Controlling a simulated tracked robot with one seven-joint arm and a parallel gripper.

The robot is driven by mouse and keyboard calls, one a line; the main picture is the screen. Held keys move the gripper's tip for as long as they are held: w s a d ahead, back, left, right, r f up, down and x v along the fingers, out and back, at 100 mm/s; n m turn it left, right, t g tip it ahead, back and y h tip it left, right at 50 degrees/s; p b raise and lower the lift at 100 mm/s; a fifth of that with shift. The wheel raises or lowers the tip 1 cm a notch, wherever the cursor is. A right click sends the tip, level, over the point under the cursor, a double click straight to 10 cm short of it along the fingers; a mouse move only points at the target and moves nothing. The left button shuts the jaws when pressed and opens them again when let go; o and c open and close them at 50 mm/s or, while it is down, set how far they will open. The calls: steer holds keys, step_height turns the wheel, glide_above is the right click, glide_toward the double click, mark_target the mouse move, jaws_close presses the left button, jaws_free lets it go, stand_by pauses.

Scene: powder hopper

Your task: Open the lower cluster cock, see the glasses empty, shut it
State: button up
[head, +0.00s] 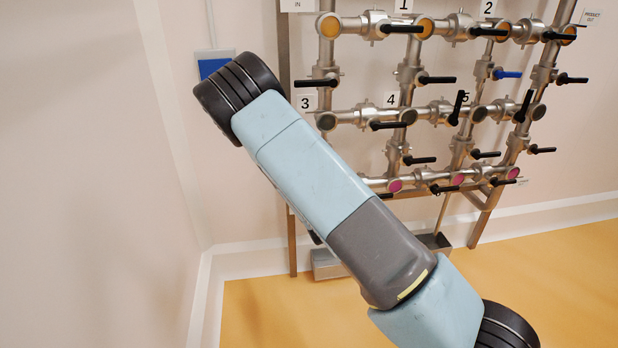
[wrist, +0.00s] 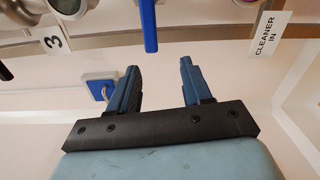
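The pipe cluster (head: 408,72) stands on a frame against the wall in the head view. Its round sight glasses are orange in the top row (head: 330,26), grey-green in the middle row and magenta in the bottom row (head: 395,186). Black lever handles sit along the pipes, and one blue lever (head: 508,74) is at upper right. In the wrist view my gripper (wrist: 156,80) is open and empty. A blue lever (wrist: 149,25) hangs beyond the fingertips, apart from them. I cannot tell which lever in the head view it matches. My arm hides the cluster's lower left.
In the wrist view, a tag marked 3 (wrist: 54,40) and a CLEANER IN label (wrist: 268,34) flank the lever. A blue-and-white wall plate (wrist: 98,88) is behind the left finger. A metal trough (head: 328,264) sits low under the cluster. The yellow floor (head: 560,285) is clear at right.

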steer(key=shift+s+d, duration=0.1)
steer(key=shift+s, duration=1.4)
steer(key=shift+r, duration=0.1)
